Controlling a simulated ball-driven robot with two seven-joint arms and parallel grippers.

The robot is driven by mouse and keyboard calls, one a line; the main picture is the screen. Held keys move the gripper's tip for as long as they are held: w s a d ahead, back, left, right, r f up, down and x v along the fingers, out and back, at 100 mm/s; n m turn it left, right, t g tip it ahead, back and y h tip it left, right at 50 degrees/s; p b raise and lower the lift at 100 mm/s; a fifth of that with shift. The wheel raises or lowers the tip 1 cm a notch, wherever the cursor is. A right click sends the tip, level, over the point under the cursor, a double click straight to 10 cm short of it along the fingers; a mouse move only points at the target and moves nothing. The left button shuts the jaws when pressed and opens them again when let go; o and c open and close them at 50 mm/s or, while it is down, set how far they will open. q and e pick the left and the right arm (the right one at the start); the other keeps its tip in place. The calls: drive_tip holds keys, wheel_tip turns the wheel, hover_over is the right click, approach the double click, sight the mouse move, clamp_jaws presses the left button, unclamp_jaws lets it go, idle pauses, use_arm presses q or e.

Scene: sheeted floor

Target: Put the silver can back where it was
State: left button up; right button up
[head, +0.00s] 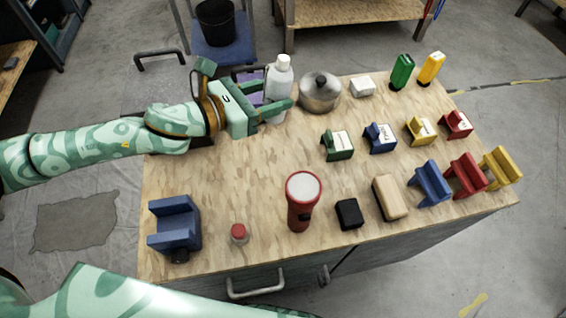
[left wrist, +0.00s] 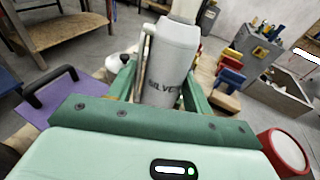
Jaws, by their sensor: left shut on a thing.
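The silver can (head: 279,84) is a pale grey cylinder with a white cap, at the back edge of the wooden worktop. My left gripper (head: 279,108) reaches in from the left and is shut on it, one finger on each side. In the left wrist view the can (left wrist: 168,62) stands between the fingers, with part of its dark lettering showing. Its base is hidden by the gripper there, so I cannot tell whether it touches the worktop. My right gripper is not in view.
A steel kettle-like pot (head: 320,92) stands close to the can's right. A purple sheet (head: 249,84) shows behind the gripper. A red flashlight (head: 302,203), blue holder (head: 174,226) and small red-capped jar (head: 239,234) stand in front. The middle-left worktop is clear.

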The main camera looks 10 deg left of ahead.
sight(273, 122)
use_arm(q)
drive_tip(key=f+m+g+h+b, duration=0.1)
drive_tip(key=d+f+m+g+h, duration=0.1)
drive_tip(key=f, duration=0.1)
drive_tip(key=shift+s+h+b, duration=0.2)
drive_tip(key=shift+h+b, duration=0.2)
drive_tip(key=shift+s+f+m+g+h+b, duration=0.25)
drive_tip(key=shift+f+m+g+h+b, duration=0.15)
drive_tip(key=shift+m+g+h, duration=0.15)
drive_tip(key=shift+s+f+m+g+h+b, duration=0.2)
drive_tip(key=shift+f+m+g+h+b, duration=0.1)
drive_tip(key=shift+f+m+g+h, duration=0.2)
wheel_tip(273, 122, down, 9)
drive_tip(key=b, duration=0.4)
drive_tip(key=shift+s+f+b, duration=0.1)
drive_tip(key=shift+s+b, duration=0.05)
drive_tip(key=shift+b, duration=0.2)
drive_tip(key=shift+f, duration=0.2)
drive_tip(key=shift+r, duration=0.15)
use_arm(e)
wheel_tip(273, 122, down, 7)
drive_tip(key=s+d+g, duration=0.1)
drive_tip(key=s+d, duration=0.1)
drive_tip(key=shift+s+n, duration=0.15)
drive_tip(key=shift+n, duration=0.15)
